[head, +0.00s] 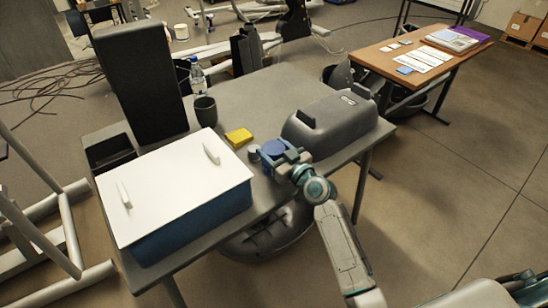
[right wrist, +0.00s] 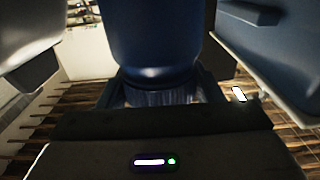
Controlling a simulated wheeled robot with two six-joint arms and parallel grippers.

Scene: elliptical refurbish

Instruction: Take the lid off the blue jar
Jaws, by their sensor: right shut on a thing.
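The blue jar (head: 272,148) is on the near side of the grey table, beside the grey moulded case. In the right wrist view the smooth blue body (right wrist: 153,40) fills the top middle, with a ribbed band below it. My right gripper (head: 280,156) is shut on the blue jar, its fingers on either side. The right gripper (right wrist: 160,95) also shows in the wrist view. My left gripper is not in view.
A blue box with a white top (head: 170,180) is left of the jar. A yellow sponge-like block (head: 239,138), dark cup (head: 205,110) and water bottle (head: 198,78) stand behind. The grey case (head: 330,123) is close on the right. The table's near edge is close.

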